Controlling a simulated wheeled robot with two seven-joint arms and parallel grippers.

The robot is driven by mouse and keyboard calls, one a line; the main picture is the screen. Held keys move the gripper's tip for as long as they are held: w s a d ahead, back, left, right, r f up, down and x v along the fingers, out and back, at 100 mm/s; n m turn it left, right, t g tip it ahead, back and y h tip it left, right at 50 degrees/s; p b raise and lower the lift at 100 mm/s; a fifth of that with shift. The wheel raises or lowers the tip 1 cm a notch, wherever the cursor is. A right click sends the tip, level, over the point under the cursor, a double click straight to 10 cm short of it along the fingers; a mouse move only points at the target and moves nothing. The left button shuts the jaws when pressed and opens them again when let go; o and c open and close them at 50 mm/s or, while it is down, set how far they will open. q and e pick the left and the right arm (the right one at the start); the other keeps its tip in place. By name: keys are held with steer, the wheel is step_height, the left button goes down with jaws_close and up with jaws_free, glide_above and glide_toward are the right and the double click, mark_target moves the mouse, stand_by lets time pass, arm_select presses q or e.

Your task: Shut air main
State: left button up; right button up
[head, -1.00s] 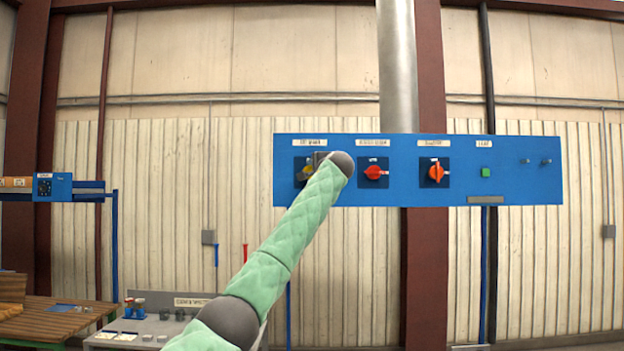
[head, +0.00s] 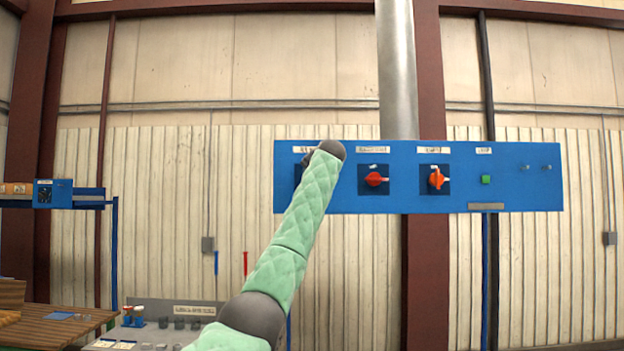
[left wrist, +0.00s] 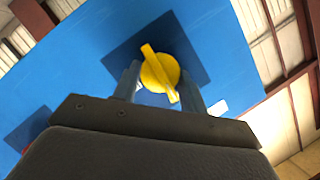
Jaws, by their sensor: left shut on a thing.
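A yellow rotary knob (left wrist: 160,72) sits on a dark square plate on the blue panel (left wrist: 95,60). In the left wrist view, the knob's bar is tilted, running from upper left to lower right. My left gripper (left wrist: 161,84) has its fingers on either side of the knob and is shut on it. My right gripper is not in view.
Right of my arm, the panel carries a red knob (head: 376,179), a second orange-red knob (head: 436,179) and a green button (head: 486,180). A grey bench (head: 170,336) and a slatted wooden table (head: 45,328) stand low at the left.

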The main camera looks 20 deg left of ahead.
arm_select(q)
steer(key=shift+r, duration=0.15)
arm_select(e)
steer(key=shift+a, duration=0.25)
arm_select(q)
steer(key=o, duration=0.9)
steer(key=shift+o, duration=0.3)
steer(key=shift+w+d, duration=0.1)
steer(key=shift+w, duration=0.05)
steer(key=b+v, duration=0.4)
steer(key=v, duration=0.3)
steer(key=shift+s+d, duration=0.2)
steer(key=shift+s, duration=0.15)
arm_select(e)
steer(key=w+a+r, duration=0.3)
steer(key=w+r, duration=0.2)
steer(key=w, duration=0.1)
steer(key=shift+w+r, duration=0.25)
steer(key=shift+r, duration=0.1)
arm_select(q)
steer(key=shift+n, duration=0.3)
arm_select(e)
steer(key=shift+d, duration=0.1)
